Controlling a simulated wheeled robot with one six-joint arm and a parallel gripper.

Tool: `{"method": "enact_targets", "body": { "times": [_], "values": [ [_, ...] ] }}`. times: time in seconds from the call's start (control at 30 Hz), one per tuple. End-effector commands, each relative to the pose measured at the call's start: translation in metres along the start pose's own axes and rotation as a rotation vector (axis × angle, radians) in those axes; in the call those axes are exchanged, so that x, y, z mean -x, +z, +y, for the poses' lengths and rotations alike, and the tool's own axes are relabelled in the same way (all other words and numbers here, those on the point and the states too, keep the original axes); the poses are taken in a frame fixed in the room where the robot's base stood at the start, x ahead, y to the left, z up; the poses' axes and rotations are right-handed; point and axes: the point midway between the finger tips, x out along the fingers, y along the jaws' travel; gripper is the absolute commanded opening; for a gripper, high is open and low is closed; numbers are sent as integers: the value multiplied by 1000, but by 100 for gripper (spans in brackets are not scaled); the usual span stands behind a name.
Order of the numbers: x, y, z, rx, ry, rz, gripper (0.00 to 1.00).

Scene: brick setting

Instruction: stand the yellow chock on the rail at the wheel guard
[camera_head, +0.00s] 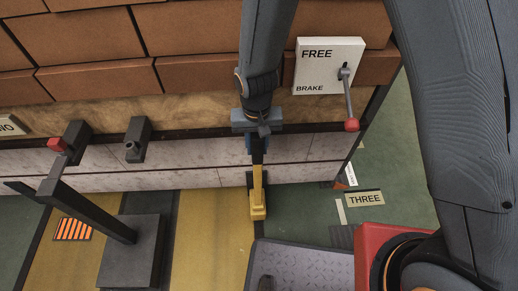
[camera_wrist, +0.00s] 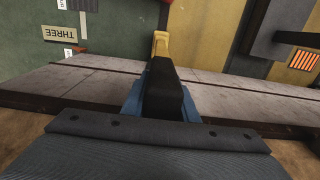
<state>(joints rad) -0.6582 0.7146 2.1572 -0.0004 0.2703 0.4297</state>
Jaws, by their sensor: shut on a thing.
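The yellow chock (camera_head: 257,204) hangs from my gripper (camera_head: 257,162), in front of the pale side boards of the brick-loaded wagon. My gripper is shut on its upper end and points down. In the wrist view, the yellow chock (camera_wrist: 161,43) shows beyond the dark finger of my gripper (camera_wrist: 162,75), which hides part of it. I cannot pick out the wheel guard, and I cannot tell whether the chock touches anything below.
A FREE/BRAKE panel (camera_head: 328,68) with a red-knobbed lever (camera_head: 350,124) stands at upper right. A dark post with a wide base (camera_head: 131,252) stands at left. A grey tread plate (camera_head: 300,267) lies at lower centre. A THREE sign (camera_head: 364,199) lies on the green floor.

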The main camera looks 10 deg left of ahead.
Motion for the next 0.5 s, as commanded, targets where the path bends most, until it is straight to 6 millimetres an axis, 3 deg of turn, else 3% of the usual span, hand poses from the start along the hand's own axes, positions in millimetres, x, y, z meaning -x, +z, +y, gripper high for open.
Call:
{"method": "enact_targets", "body": {
  "times": [0.17,0.5],
  "values": [
    [-4,-1,-1,1,-1,3,0],
    [-30,-1,-4,6,-2,3,0]
  ]
}}
